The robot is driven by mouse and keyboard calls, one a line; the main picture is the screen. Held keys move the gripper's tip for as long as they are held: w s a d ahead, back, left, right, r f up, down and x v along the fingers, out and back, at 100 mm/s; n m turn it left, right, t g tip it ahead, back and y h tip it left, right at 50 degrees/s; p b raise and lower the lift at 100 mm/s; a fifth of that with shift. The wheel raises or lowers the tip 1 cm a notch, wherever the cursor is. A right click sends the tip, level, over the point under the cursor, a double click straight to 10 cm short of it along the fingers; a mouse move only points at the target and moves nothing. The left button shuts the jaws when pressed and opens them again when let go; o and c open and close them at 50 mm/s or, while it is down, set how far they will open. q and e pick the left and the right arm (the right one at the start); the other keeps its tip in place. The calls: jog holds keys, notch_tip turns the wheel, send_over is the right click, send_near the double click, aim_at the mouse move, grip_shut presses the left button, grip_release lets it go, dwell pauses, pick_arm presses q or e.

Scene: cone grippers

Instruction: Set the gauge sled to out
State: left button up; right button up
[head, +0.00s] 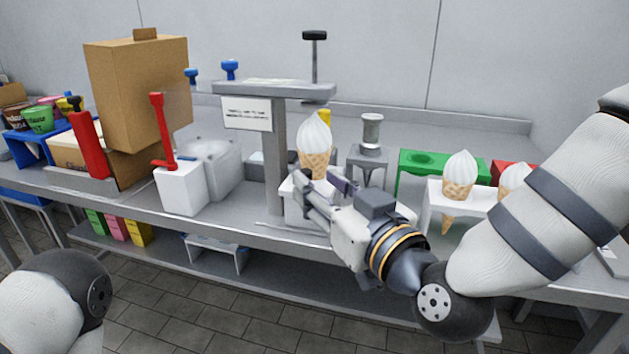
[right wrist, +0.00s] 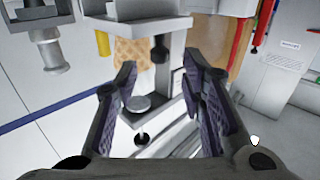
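The gauge is a grey post with a flat top arm (head: 275,90) and a small sign. An ice-cream cone (head: 314,140) stands upright under the arm, on a white block (head: 293,208) that looks like the sled. My right gripper (head: 320,185) is at the front of this block and hides part of it. In the right wrist view the right gripper (right wrist: 163,85) is open. The cone's waffle part (right wrist: 135,52) shows beyond. My left gripper is out of view.
A white box with a red lever (head: 163,130) and a cardboard box (head: 135,90) stand to the left. A green stand (head: 442,160) and a white rack (head: 445,196) with cones stand to the right. A metal press-like piece (head: 371,135) stands behind my right gripper.

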aim_at(309, 175)
jog(key=shift+x, duration=1.55)
jog(key=shift+c, duration=0.2)
grip_shut()
